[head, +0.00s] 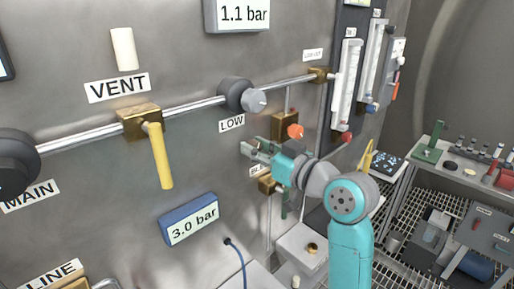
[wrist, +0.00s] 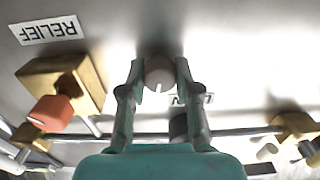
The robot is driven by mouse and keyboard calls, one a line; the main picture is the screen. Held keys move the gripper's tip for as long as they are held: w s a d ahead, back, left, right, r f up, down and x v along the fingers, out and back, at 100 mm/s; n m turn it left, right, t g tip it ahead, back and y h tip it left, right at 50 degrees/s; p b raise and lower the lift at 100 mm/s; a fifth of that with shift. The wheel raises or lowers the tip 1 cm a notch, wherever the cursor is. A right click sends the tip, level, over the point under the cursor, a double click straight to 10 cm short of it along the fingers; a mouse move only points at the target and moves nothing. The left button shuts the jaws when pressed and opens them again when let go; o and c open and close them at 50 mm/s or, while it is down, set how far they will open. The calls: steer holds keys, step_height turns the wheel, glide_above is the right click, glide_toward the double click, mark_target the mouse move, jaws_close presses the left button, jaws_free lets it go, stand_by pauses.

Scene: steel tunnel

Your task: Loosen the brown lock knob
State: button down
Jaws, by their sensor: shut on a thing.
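In the wrist view, a round grey-brown knob (wrist: 158,73) with a small white mark on its face sits against the steel wall. The two fingers of my gripper (wrist: 156,75) stand on either side of it and are shut on it. In the head view, my gripper (head: 247,151) reaches to the wall below the LOW label, and the knob is hidden there.
A brass block (wrist: 66,84) with an orange-red knob (wrist: 50,113) is close by, near the RELIEF label (wrist: 48,29). The pipe with the yellow VENT handle (head: 158,156) and a grey round regulator (head: 237,94) runs above my gripper. Shelves (head: 440,165) stand at the right.

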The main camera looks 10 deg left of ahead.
steer(key=m, duration=0.4)
steer(key=shift+m, duration=0.3)
steer(key=m, duration=0.3)
steer(key=shift+m, duration=0.4)
steer(key=m, duration=0.3)
steer(key=shift+w+f, duration=0.1)
steer(key=shift+d+m, duration=0.1)
steer(key=shift+m, duration=1.9)
steer(key=c, duration=0.8)
jaws_free()
